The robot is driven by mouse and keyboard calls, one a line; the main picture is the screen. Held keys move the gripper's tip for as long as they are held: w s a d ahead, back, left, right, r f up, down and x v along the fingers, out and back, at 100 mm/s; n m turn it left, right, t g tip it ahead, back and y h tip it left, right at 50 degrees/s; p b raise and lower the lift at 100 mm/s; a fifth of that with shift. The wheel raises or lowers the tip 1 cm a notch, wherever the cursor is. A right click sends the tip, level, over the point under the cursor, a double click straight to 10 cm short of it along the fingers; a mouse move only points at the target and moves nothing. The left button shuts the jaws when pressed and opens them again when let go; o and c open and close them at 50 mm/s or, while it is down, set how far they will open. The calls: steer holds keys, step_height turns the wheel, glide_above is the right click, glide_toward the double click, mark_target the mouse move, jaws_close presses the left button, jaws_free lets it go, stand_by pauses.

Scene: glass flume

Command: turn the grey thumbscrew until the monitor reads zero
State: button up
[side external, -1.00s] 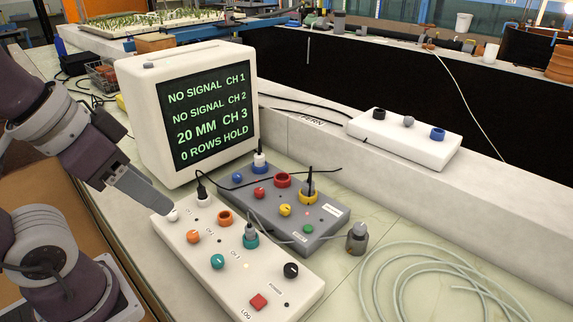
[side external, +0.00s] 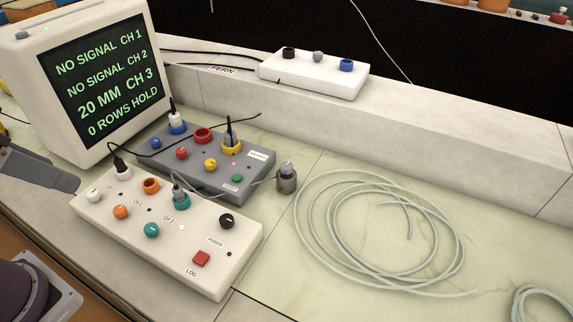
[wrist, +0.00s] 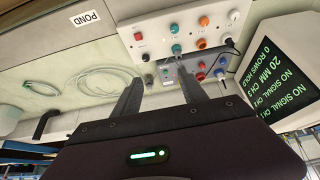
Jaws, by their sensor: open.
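The monitor (side external: 100,85) reads "NO SIGNAL CH 1", "NO SIGNAL CH 2", "20 MM CH 3", "0 ROWS HOLD". A small grey cylindrical fitting (side external: 286,178) stands on the bench right of the grey box, with a thin cable towards the teal plug (side external: 180,195). A grey knob (side external: 318,56) sits on the far white box. I cannot tell for sure which is the thumbscrew. In the wrist view my gripper (wrist: 160,74) is open and empty, its fingers pointing towards the boxes. In the side view only part of it shows, at the left by the near white box.
The near white box (side external: 205,268) carries coloured knobs, plugs and a red LOG button (side external: 201,258). The grey box (side external: 262,160) behind it has coloured knobs and an upright plug. Black cables cross above them.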

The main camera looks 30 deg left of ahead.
steer(key=shift+o, duration=0.3)
steer(key=shift+w+d, duration=0.1)
steer(key=shift+w, duration=0.05)
steer(key=n+g+h, duration=0.2)
steer(key=n+h, duration=0.1)
steer(key=n, duration=2.4)
glide_above(287, 165)
steer(key=s+a, duration=0.2)
steer(key=s, duration=0.1)
step_height(287, 165, down, 23)
steer(key=x, duration=0.7)
steer(key=shift+w+a+f, duration=0.1)
steer(key=shift+w+a, duration=0.05)
steer(key=shift+w, duration=0.05)
jaws_close()
